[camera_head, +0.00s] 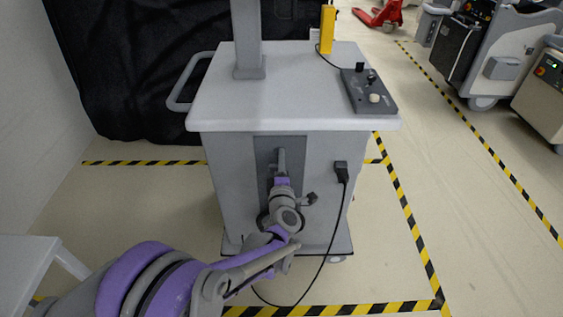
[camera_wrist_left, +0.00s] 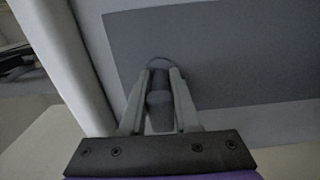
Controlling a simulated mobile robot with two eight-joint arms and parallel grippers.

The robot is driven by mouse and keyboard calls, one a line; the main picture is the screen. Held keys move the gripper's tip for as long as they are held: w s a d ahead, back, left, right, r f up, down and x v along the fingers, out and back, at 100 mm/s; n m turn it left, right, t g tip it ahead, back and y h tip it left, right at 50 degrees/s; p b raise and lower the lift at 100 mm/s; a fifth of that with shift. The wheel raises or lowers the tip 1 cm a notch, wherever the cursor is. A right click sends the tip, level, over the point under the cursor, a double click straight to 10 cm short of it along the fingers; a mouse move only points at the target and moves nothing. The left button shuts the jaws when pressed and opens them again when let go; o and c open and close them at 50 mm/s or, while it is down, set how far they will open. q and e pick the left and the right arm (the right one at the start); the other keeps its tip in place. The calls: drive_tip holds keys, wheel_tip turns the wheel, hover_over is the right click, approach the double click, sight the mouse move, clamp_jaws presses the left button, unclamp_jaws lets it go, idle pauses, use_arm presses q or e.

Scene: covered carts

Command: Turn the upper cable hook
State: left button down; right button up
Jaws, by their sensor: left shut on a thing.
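The upper cable hook is a dark grey peg (camera_wrist_left: 160,98) on the dark grey panel (camera_head: 265,153) on the front of the cart. In the left wrist view it sits between the two fingers. My left gripper (camera_head: 281,166) is at the upper part of this panel. It also shows in the left wrist view (camera_wrist_left: 166,82), shut on the hook. In the head view the gripper and wrist hide most of the hook. My right gripper is in neither view.
The cart (camera_head: 220,114) has a white top with a grey column and a control box (camera_head: 369,92). A black plug (camera_head: 341,171) with a hanging cable is right of the panel. A side handle (camera_head: 185,88) juts left. Striped tape marks the floor; other carts stand far right.

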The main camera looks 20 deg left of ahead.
use_arm(q)
drive_tip(key=m+b, duration=0.1)
drive_tip(key=m, duration=0.3)
drive_tip(key=shift+f+m, duration=0.1)
drive_tip(key=shift+m, duration=0.2)
drive_tip(key=m, duration=0.4)
drive_tip(key=shift+m+b, duration=0.3)
drive_tip(key=shift+b, duration=0.05)
drive_tip(key=m, duration=0.4)
drive_tip(key=shift+a+m+b, duration=0.1)
drive_tip(key=shift+m+b, duration=0.2)
drive_tip(key=shift+m, duration=1.9)
drive_tip(key=shift+a, duration=0.1)
drive_tip(key=c, duration=0.6)
unclamp_jaws()
drive_tip(key=shift+c, duration=0.2)
drive_tip(key=shift+s, duration=0.1)
drive_tip(key=v, duration=1)
drive_tip(key=shift+s+p, duration=0.35)
drive_tip(key=shift+p, duration=0.05)
